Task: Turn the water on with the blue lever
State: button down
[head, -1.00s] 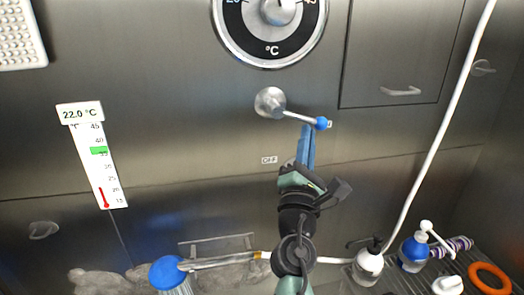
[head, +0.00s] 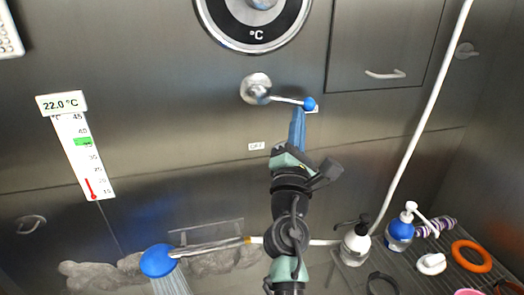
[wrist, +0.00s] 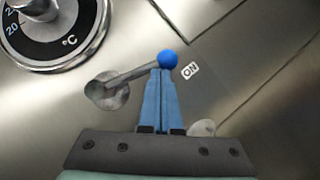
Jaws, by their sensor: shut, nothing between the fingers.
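The lever has a round metal base (head: 256,88) on the steel wall and a thin arm pointing right and slightly down in the head view. Its tip is a blue ball (head: 310,104), also at the top centre of the wrist view (wrist: 167,59). An ON label (wrist: 190,71) is beside the ball; an OFF label (head: 256,146) is below the base. My gripper (head: 298,112) is shut and empty, its blue fingertips (wrist: 161,73) right under the lever's ball end, seemingly touching. The blue shower head (head: 157,261) has pale streaks below it that look like water.
A dial (head: 252,35) is above the lever and a thermometer (head: 82,158) is at left. A white hose (head: 425,120) runs down the right. Pump bottles (head: 355,245) and an orange ring (head: 471,256) are on the rack at lower right.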

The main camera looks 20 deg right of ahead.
jog(key=b+v, duration=0.1)
jog(key=v, duration=1.2)
jog(key=shift+w+a+f, duration=0.1)
jog(key=shift+w, duration=0.05)
